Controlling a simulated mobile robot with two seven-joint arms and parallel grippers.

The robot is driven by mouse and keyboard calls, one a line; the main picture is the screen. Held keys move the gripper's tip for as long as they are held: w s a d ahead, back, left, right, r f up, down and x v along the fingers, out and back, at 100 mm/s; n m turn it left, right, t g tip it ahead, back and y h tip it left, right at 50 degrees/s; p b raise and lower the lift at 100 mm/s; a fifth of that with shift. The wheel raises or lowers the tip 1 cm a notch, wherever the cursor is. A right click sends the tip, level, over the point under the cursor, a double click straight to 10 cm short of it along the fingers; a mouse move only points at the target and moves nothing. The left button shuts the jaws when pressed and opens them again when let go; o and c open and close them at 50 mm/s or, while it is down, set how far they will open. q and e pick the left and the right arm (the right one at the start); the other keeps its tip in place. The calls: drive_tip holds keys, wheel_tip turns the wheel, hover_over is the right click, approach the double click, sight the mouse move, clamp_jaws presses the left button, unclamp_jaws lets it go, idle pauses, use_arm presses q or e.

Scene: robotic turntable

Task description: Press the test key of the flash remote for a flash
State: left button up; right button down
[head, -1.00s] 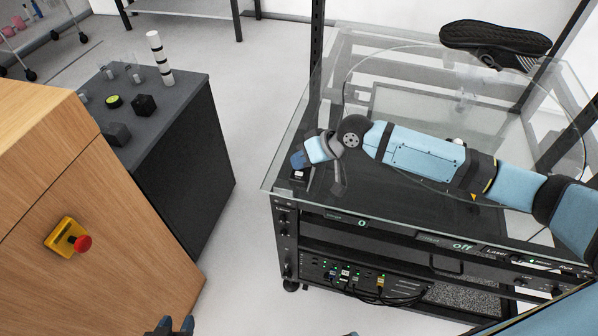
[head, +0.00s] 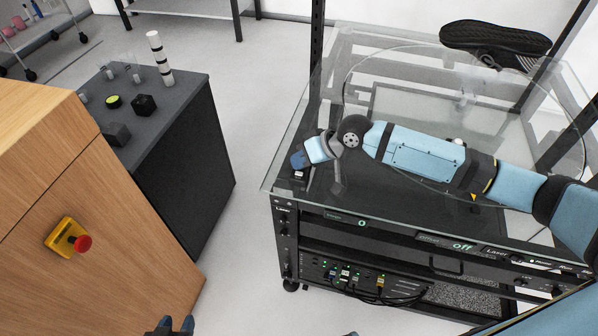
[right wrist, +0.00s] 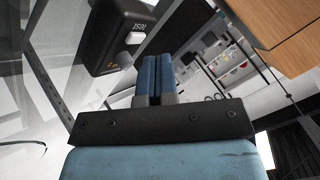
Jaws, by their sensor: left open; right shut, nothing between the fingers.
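The flash remote (right wrist: 110,35) is a black box with a white key (right wrist: 134,38) and TEST lettering, at the upper left of the right wrist view. In the head view the remote (head: 299,176) shows small and dark at the glass table's front left corner, partly hidden by my right gripper (head: 297,160). That gripper is shut and empty. Its blue fingertips (right wrist: 154,60) show just right of and below the key in the right wrist view; I see no contact. My left gripper (head: 175,326) is open at the bottom edge of the head view, far from the remote.
A black shoe (head: 495,42) is on the clear round turntable (head: 375,88). A wooden cabinet (head: 120,245) with a red emergency button (head: 83,243) and a dark cabinet (head: 185,98) stand left, across open floor.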

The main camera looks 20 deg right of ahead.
sight(300, 172)
drive_tip(key=shift+f, duration=0.1)
drive_tip(key=shift+f, duration=0.35)
drive_tip(key=shift+f, duration=0.4)
idle(0.8)
drive_tip(key=shift+r+p, duration=0.15)
drive_tip(key=shift+p, duration=0.15)
drive_tip(key=shift+r+p, duration=0.7)
drive_tip(key=shift+p, duration=0.15)
wheel_tip(300, 172, up, 5)
drive_tip(key=p, duration=0.5)
